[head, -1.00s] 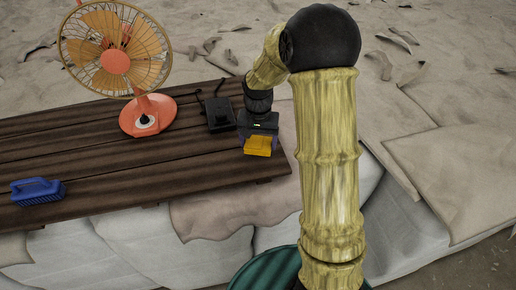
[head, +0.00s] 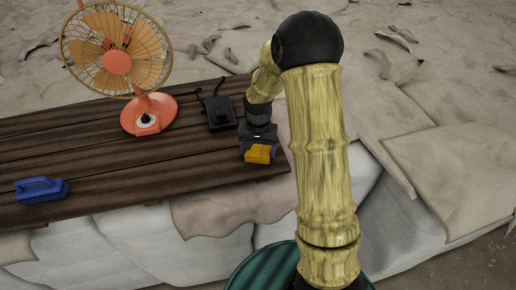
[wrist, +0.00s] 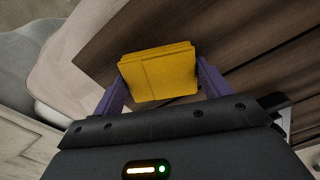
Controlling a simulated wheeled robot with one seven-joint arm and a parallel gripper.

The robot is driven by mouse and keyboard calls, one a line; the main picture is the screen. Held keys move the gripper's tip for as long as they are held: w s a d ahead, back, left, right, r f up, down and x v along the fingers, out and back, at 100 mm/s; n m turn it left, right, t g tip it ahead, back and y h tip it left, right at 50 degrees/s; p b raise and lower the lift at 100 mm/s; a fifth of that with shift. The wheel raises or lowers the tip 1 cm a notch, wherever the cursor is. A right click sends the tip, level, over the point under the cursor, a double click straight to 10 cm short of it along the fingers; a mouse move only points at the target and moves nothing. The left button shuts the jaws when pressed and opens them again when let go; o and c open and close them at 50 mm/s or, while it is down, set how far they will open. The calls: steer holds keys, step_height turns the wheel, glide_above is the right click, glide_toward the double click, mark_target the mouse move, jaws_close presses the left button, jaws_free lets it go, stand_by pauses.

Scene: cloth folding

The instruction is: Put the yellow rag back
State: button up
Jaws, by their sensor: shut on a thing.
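The yellow rag (head: 259,153) is a folded, layered block at the right end of the dark wooden table (head: 110,188). In the wrist view the rag (wrist: 158,72) sits between the two purple fingers of my gripper (wrist: 160,85), which are shut on its sides. In the head view my gripper (head: 258,151) is over the table's right end, close to the front edge. I cannot tell whether the rag touches the tabletop.
An orange fan (head: 117,62) stands at the table's back left. A black device (head: 219,113) lies just left of my gripper. A blue brush (head: 41,190) lies at the front left. The middle of the table is clear. Pale cloth-like sheets (head: 240,203) hang below the front edge.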

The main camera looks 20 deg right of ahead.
mark_target(258, 151)
steer(key=o, duration=0.9)
steer(key=shift+w, duration=0.1)
step_height(258, 151, up, 12)
steer(key=b, duration=0.3)
steer(key=s+f+n+t, duration=0.1)
steer(key=s, duration=0.4)
steer(key=s+f+n, duration=0.1)
steer(key=s+n, duration=0.1)
steer(key=s, duration=0.4)
steer(key=s+f+n+t, duration=0.1)
steer(key=s+f, duration=0.1)
steer(key=s, duration=0.4)
steer(key=shift+s+n+t, duration=0.1)
steer(key=shift+n+t, duration=0.2)
steer(key=shift+d, duration=0.1)
